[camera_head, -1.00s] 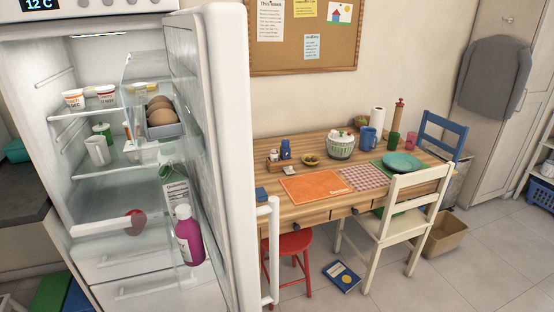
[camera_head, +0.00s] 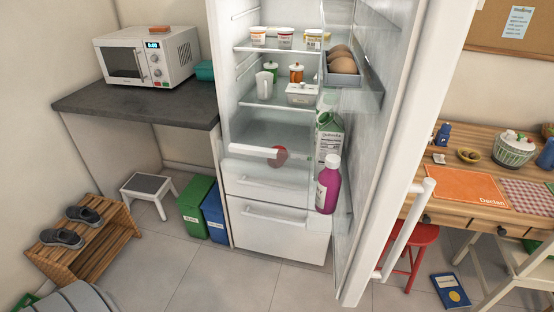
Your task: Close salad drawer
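The fridge stands open in the middle of the head view, with its door (camera_head: 385,150) swung out to the right. The salad drawer (camera_head: 240,164) is the clear-fronted one below the shelves, with a pale handle bar (camera_head: 253,151). It appears to stick out from the fridge. A round red item (camera_head: 278,157) shows at it, partly seen through the clear plastic. Neither of my grippers is in view.
Green (camera_head: 195,207) and blue bins (camera_head: 215,213) stand left of the fridge. The floor (camera_head: 255,275) in front is clear.

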